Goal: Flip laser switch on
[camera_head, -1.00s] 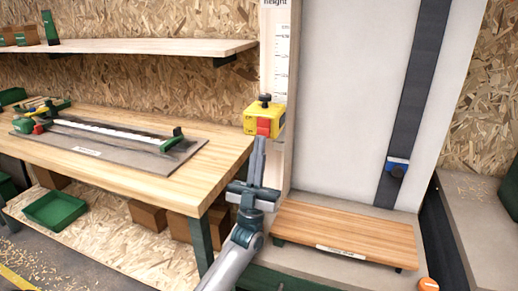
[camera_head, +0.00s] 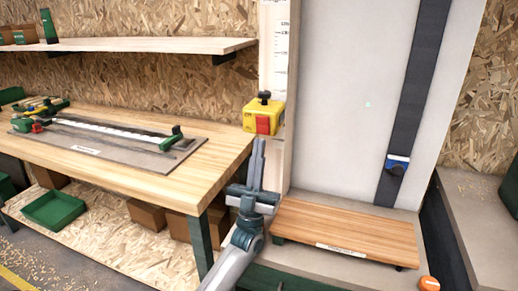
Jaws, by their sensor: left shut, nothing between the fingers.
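A yellow box (camera_head: 250,120) with a red switch face (camera_head: 263,125) and a black knob on top is mounted on the pale upright post. A small pale cyan dot (camera_head: 367,104) shows on the grey-white panel (camera_head: 340,70) to the right. My left gripper (camera_head: 259,142) points up just below the red switch face, with its fingers together and nothing between them. I cannot tell if the fingertips touch the box. My right gripper is not in view.
A dark vertical strip (camera_head: 415,90) with a blue clamp (camera_head: 397,164) runs down the panel. A wooden step (camera_head: 345,230) lies below it. A workbench (camera_head: 215,155) with a ruler jig stands left, under a shelf (camera_head: 150,46). An orange object (camera_head: 429,284) is at the lower right.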

